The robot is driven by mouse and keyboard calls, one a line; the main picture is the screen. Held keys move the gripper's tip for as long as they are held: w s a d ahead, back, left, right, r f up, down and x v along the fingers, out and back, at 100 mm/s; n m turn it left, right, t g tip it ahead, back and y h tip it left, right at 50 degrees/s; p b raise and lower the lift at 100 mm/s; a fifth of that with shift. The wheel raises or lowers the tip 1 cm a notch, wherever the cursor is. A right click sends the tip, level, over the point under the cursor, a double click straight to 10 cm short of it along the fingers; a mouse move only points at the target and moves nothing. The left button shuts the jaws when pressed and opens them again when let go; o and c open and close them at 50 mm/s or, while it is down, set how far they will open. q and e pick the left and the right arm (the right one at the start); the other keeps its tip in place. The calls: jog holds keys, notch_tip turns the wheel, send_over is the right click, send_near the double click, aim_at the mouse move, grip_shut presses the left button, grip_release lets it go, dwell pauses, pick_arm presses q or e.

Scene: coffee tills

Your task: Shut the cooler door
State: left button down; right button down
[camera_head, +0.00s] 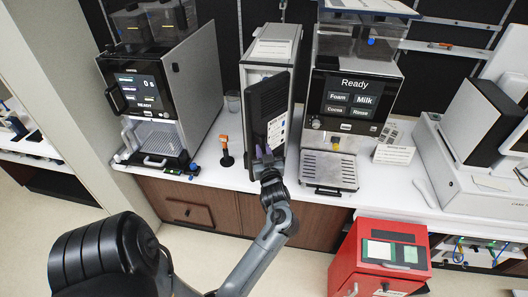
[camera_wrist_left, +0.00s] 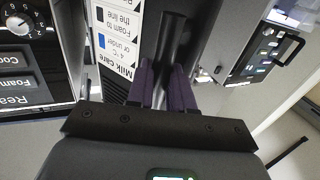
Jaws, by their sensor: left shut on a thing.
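The cooler (camera_head: 271,47) is the narrow silver unit between the two coffee machines. Its dark door (camera_head: 266,100) stands at an angle out from the front, with a white printed label on its right-hand side. The label (camera_wrist_left: 120,35) shows large in the left wrist view. My left gripper (camera_head: 268,160) is at the lower part of the door. In the left wrist view its purple fingers (camera_wrist_left: 169,88) close around a dark upright part of the door (camera_wrist_left: 176,32). The exact contact is partly hidden by the fingers. My right gripper is not in view.
A coffee machine (camera_head: 191,75) stands left of the cooler, and another (camera_head: 352,62) close on the right. An orange-topped tamper (camera_head: 225,150) stands on the white counter left of the door. A red box (camera_head: 376,262) stands in front of the counter at right.

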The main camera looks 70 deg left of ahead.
aim_at(253, 147)
pick_arm(q)
jog(key=shift+s+a, duration=0.1)
jog(key=shift+s, duration=0.1)
jog(key=shift+s+a+f, duration=0.1)
jog(key=shift+s+a, duration=0.35)
jog(key=shift+a, duration=0.35)
jog(key=shift+s+a, duration=0.4)
jog(key=shift+a, duration=0.35)
jog(key=shift+s+a, duration=0.2)
jog(key=shift+a, duration=0.15)
jog(key=shift+a, duration=0.1)
jog(key=shift+s+a, duration=0.25)
jog(key=shift+a, duration=0.8)
jog(key=shift+s+a, duration=0.25)
jog(key=shift+a, duration=0.75)
jog(key=shift+a, duration=0.15)
